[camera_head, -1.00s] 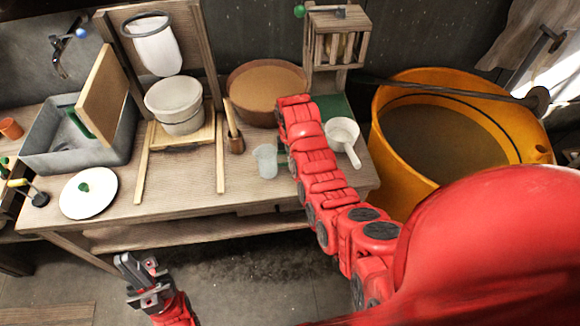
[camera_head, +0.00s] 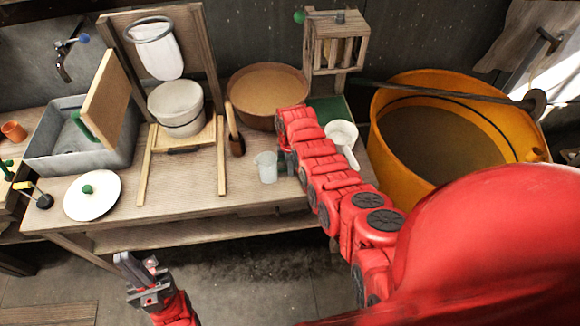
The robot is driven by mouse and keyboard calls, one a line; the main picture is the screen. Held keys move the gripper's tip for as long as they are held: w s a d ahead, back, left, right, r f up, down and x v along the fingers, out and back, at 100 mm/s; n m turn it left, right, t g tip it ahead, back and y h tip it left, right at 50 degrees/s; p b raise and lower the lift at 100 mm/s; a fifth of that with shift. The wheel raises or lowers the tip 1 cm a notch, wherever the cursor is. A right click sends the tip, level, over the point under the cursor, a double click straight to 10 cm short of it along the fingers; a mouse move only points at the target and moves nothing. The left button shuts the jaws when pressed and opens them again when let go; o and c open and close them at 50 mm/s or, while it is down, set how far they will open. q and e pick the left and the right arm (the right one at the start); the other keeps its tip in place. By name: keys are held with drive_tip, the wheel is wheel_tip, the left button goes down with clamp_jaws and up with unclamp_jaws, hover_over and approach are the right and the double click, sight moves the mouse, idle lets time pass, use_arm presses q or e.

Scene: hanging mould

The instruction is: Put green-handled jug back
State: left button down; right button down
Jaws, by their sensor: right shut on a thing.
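A small translucent jug (camera_head: 266,167) is upright over the front part of the wooden table, right of centre. I cannot tell whether its base touches the tabletop. My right gripper (camera_head: 284,162) is at the jug's right side and shut on it. My red arm hides most of the grip and the handle, so I cannot see the handle's colour clearly. My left gripper (camera_head: 138,276) is open and empty, low in front of the table.
A white scoop (camera_head: 342,132) and a green tray (camera_head: 325,108) lie right of my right arm. A round white lid (camera_head: 108,205) lies left. An orange vat (camera_head: 390,90) stands right.

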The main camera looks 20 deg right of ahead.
drive_tip(key=shift+f, duration=0.1)
drive_tip(key=c, duration=0.8)
unclamp_jaws()
drive_tip(key=shift+c, duration=0.2)
drive_tip(key=shift+r, duration=0.2)
